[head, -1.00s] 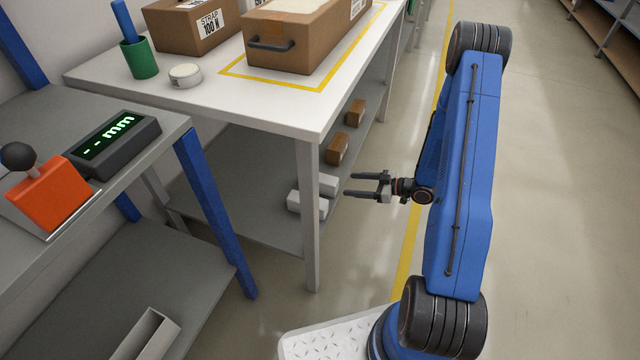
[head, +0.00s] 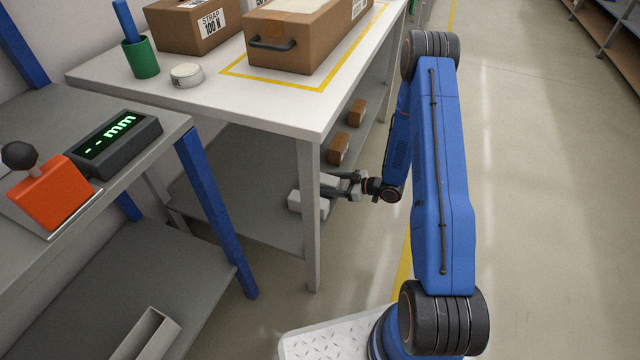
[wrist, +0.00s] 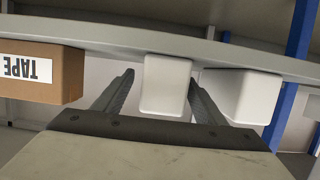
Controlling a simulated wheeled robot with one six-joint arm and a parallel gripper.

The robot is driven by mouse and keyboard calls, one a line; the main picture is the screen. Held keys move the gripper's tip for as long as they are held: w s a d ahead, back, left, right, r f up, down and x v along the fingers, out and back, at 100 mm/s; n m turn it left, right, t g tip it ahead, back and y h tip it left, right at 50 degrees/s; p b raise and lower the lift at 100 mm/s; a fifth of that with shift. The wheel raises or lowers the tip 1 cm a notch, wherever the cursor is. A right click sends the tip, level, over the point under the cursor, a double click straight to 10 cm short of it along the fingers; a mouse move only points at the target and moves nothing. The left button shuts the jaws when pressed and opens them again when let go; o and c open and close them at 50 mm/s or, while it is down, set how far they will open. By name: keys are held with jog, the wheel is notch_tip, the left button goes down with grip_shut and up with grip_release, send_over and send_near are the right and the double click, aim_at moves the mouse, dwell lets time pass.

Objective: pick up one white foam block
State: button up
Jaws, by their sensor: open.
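Two white foam blocks lie on the lower shelf (head: 240,200) of the white table, near its right edge: a farther one (head: 328,179) and a nearer one (head: 298,203). My gripper (head: 338,184) is open and level at the farther block, partly covering it. In the wrist view, which appears upside down, my gripper (wrist: 161,75) has one finger on each side of the middle block (wrist: 165,85), with nothing clamped. The other block (wrist: 246,97) is to the right, outside the fingers. How deep the fingertips reach along the block is hard to tell.
Small brown boxes, one (head: 338,148) nearest the blocks, lie farther along the shelf; a box labelled TAPE (wrist: 40,72) shows in the wrist view. The table leg (head: 310,220) stands close to the gripper. The tabletop (head: 290,110) is above. The floor at right is clear.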

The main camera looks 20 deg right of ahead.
jog(key=shift+x, duration=2)
jog(key=shift+s, duration=0.2)
jog(key=c, duration=1.1)
